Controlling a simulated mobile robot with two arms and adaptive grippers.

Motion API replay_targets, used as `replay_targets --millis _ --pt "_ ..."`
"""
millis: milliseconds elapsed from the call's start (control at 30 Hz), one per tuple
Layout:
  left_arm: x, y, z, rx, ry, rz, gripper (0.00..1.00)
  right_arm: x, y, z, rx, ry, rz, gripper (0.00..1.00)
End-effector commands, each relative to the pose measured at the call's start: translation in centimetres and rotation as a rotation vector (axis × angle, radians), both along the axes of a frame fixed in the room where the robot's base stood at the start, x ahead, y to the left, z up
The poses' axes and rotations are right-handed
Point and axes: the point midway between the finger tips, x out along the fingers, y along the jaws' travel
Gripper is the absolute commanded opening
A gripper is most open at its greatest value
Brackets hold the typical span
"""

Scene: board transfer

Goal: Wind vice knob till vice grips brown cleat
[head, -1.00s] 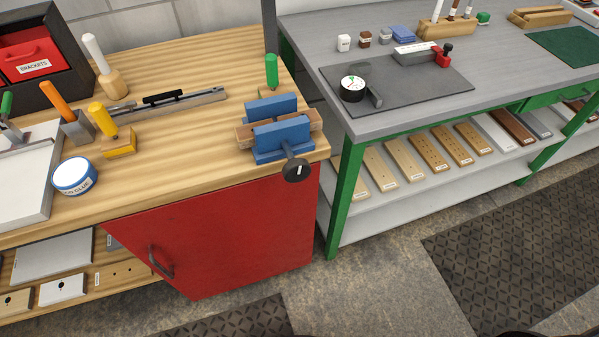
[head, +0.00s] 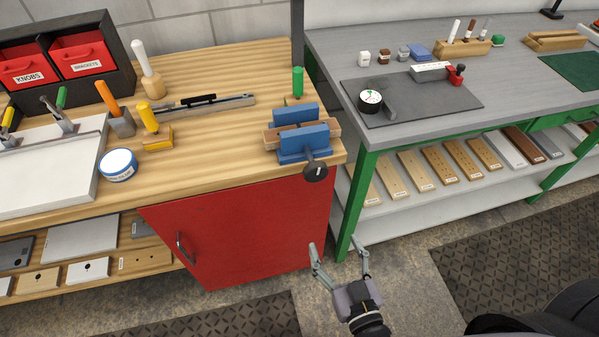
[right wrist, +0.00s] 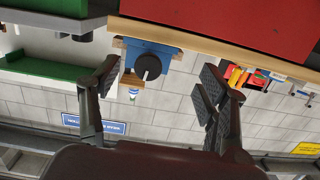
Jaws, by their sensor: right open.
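The blue vice (head: 302,140) sits at the right front corner of the wooden bench. The brown cleat (head: 272,137) lies between its two blue jaws, its ends sticking out on both sides; I cannot tell if the jaws press on it. The dark round vice knob (head: 315,172) with a white mark faces out past the bench's front edge. My right gripper (head: 339,247) is open and empty, below and in front of the knob. In the right wrist view the knob (right wrist: 147,67) shows between the open fingers (right wrist: 160,82), farther off, with the blue vice (right wrist: 150,47) behind it.
The red cabinet door (head: 240,230) is under the bench. A green table leg (head: 352,205) of the grey table stands just right of the bench. A glue tub (head: 118,165) and several tools are on the bench's left. The floor in front is free.

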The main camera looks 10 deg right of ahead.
Motion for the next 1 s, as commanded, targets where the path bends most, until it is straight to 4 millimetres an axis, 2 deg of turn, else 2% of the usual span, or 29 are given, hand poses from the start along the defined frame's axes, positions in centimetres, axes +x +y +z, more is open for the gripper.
replay_targets --millis 33,100,200,367,800,1000 --pt "0.1 0.0 0.3 0.000 -0.001 0.000 0.40 0.0 -0.5 2.3 0.001 -0.040 -0.016 0.69" --pt "0.1 0.0 0.3 0.000 -0.001 0.000 0.40 0.1 -0.9 4.1 0.002 -0.075 -0.029 0.69" --pt "0.1 0.0 0.4 0.000 -0.002 0.000 0.40 0.4 -1.1 5.2 0.002 -0.097 -0.037 0.69" --pt "0.6 -0.1 0.9 -0.001 -0.009 0.000 0.40 2.3 -1.0 5.5 0.003 -0.104 -0.038 0.69" --pt "1.0 -0.1 2.7 -0.001 -0.015 0.000 0.40 11.8 -0.6 5.5 0.004 -0.101 -0.036 0.69" --pt "0.8 -0.1 3.2 -0.001 -0.011 0.001 0.40 15.4 -0.5 5.4 0.002 -0.099 -0.036 0.69"
